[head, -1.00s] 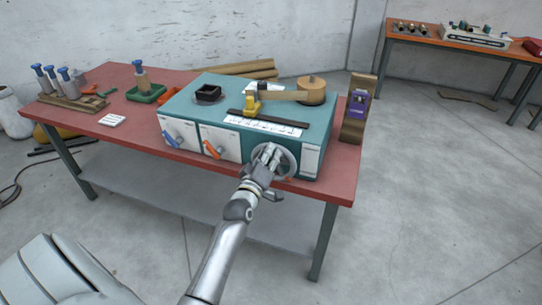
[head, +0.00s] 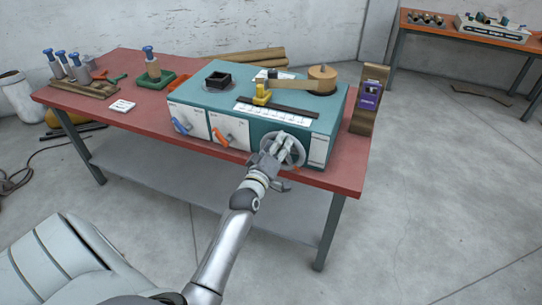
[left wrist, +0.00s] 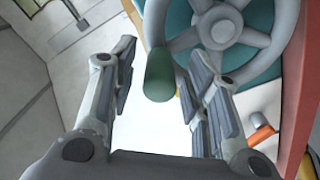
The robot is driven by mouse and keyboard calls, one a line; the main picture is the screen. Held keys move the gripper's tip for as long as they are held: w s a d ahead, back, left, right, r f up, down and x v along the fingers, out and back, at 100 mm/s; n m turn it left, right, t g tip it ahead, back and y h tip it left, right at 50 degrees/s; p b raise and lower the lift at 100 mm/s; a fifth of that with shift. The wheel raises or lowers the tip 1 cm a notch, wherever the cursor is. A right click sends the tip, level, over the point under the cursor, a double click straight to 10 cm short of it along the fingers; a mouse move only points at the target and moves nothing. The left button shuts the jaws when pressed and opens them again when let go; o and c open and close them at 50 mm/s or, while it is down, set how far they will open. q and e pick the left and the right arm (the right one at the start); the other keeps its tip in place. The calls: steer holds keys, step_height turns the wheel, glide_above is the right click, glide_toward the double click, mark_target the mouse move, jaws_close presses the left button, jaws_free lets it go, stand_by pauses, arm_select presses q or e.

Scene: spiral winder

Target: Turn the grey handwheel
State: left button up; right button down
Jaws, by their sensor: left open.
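The grey handwheel (head: 301,153) is on the front of the teal winder (head: 327,124), near its right end. In the left wrist view the spoked handwheel (left wrist: 222,27) fills the top right. Its green handle (left wrist: 160,76) sticks out between the fingers of my left gripper (left wrist: 163,62), with a visible gap to the left finger; whether the right finger touches it I cannot tell. The gripper is open. In the head view my left gripper (head: 275,158) is in front of the wheel and covers its left part and the handle. My right gripper is not in view.
The winder stands on a red-topped table (head: 235,165). A blue lever (head: 181,125) and an orange lever (head: 222,137) are on its front, left of the wheel. A wooden block with a purple device (head: 370,96) stands at the right. The floor in front is clear.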

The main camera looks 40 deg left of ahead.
arm_select(q)
steer(key=v, duration=1.1)
steer(key=shift+s, duration=0.2)
steer(key=shift+f, duration=0.1)
steer(key=s+d+f+m+g+h, duration=0.1)
steer(key=d+f+m+g+h, duration=0.15)
steer(key=f, duration=0.75)
steer(key=s+d+f+m+g+h, duration=0.1)
steer(key=d+f+m+g, duration=0.15)
steer(key=f, duration=0.75)
steer(key=s+d+f+m+g, duration=0.1)
steer(key=s+d+f+g, duration=0.15)
steer(key=s+f, duration=0.4)
steer(key=s+d+f+m+g, duration=0.1)
steer(key=s+d+f+m, duration=0.15)
steer(key=f, duration=0.75)
steer(key=s+f+m+g, duration=0.2)
steer(key=s+f, duration=0.3)
steer(key=s, duration=0.5)
steer(key=s+d+f+m+g, duration=0.1)
steer(key=s+f+m+g, duration=0.1)
steer(key=s+f, duration=0.4)
steer(key=s+f+m+g, duration=0.3)
steer(key=s+f+g, duration=0.1)
steer(key=s, duration=1)
steer(key=shift+s+d+f+h, duration=0.15)
steer(key=shift+f+h, duration=0.3)
steer(key=shift+f, duration=0.4)
